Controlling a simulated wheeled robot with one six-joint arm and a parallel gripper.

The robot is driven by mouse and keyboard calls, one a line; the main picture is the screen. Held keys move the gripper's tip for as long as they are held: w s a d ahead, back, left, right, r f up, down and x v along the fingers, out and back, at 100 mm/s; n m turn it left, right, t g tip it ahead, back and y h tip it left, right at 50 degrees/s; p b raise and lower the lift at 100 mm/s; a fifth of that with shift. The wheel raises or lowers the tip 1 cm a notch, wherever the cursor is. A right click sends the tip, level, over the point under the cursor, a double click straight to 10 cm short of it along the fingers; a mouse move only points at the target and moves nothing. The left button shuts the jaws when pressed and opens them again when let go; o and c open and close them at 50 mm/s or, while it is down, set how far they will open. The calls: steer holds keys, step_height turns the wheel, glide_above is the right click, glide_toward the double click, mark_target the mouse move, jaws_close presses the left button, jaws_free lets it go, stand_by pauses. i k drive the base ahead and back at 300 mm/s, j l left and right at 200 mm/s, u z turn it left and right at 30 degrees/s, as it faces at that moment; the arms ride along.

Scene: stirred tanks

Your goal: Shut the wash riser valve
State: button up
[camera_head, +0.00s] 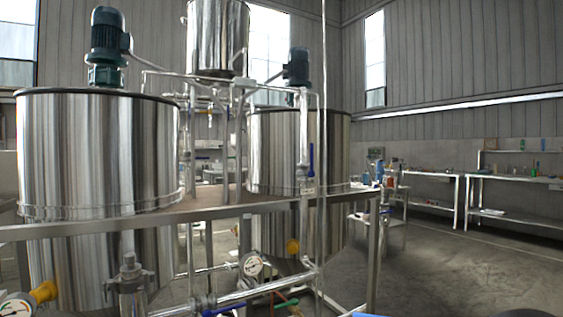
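A blue valve lever (311,159) stands upright on a vertical pipe (304,215) in front of the right-hand tank, in line with that pipe. Another blue lever (220,311) lies low along a near-horizontal pipe at the bottom, and a green lever (286,303) is just right of it. No label shows which of these is the wash riser valve. My gripper is not in view.
Two steel stirred tanks (95,150) (332,150) stand behind a metal frame rail (210,213). Pressure gauges (252,264) (15,308) and yellow fittings (292,246) sit among the lower pipes. Workbenches (513,180) line the right wall; the floor (450,265) before them is clear.

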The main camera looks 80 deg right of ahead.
mark_target(312, 158)
steer(key=z, duration=1.55)
steer(key=i+l+z, duration=0.45)
steer(key=z, duration=0.3)
steer(key=i+z, duration=0.35)
steer(key=k+l, duration=0.05)
